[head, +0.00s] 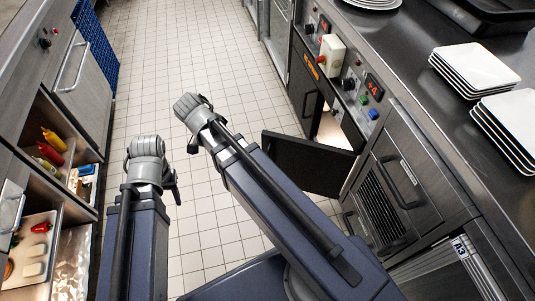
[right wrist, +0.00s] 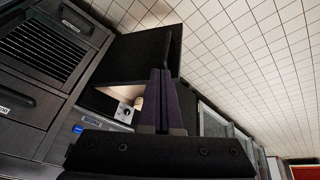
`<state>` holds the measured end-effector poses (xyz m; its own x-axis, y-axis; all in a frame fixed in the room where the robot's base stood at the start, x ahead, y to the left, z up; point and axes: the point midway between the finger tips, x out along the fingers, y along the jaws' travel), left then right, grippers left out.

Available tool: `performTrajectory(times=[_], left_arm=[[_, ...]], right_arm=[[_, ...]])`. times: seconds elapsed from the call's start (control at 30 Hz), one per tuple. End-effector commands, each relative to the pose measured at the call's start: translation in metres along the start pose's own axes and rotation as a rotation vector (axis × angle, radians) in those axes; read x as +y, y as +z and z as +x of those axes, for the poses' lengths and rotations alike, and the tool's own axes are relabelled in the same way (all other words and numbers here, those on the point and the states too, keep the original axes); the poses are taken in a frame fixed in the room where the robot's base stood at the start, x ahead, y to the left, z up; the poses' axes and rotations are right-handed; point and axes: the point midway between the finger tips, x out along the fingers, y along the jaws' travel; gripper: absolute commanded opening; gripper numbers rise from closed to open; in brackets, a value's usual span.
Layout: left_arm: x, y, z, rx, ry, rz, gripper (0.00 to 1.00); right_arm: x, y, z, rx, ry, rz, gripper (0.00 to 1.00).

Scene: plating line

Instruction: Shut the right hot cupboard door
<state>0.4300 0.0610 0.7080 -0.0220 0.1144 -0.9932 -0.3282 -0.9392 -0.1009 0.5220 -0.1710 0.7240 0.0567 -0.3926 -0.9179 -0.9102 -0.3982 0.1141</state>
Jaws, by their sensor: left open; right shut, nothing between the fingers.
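The right hot cupboard door (head: 305,163) is a dark panel standing open, swung out into the aisle from the counter on the right. Its lit opening (head: 332,130) shows behind it. In the right wrist view the dark door (right wrist: 140,55) stands out beside the lit interior (right wrist: 128,104). My right gripper (right wrist: 160,98) is shut and empty, its fingers in front of the door and opening in that view; I cannot tell any contact. My left gripper (head: 172,182) is open and empty over the floor, away from the door.
The control panel (head: 350,75) with knobs and buttons is above the cupboard. Drawers (head: 405,180) stand nearer on the right. Plates (head: 475,68) are stacked on the counter. A left counter (head: 75,85) holds bottles and food trays. The tiled aisle (head: 215,50) is clear.

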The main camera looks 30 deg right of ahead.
Motion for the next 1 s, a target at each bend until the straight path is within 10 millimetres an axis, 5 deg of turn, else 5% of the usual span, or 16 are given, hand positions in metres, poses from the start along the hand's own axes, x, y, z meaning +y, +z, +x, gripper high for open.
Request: performTrajectory(times=[0.03, 0.33, 0.6, 0.83, 1.0], left_arm=[[0.004, -0.002, 0.039, 0.0, -0.001, 0.0, 0.5], [0.011, -0.007, 0.121, 0.0, -0.004, 0.001, 0.5], [0.014, -0.009, 0.145, 0.0, -0.005, 0.002, 0.5], [0.014, -0.009, 0.147, 0.0, -0.005, 0.002, 0.5], [0.015, -0.01, 0.165, 0.001, -0.006, 0.003, 0.5]], right_arm=[[-0.009, 0.0, 0.039, 0.027, 0.009, 0.133, 0.0], [-0.022, -0.037, 0.126, 0.182, -0.004, 0.823, 0.0], [-0.024, -0.053, 0.151, 0.245, -0.034, 1.091, 0.0], [-0.023, -0.055, 0.153, 0.25, -0.037, 1.115, 0.0], [-0.022, -0.057, 0.173, 0.25, -0.036, 1.115, 0.0]])
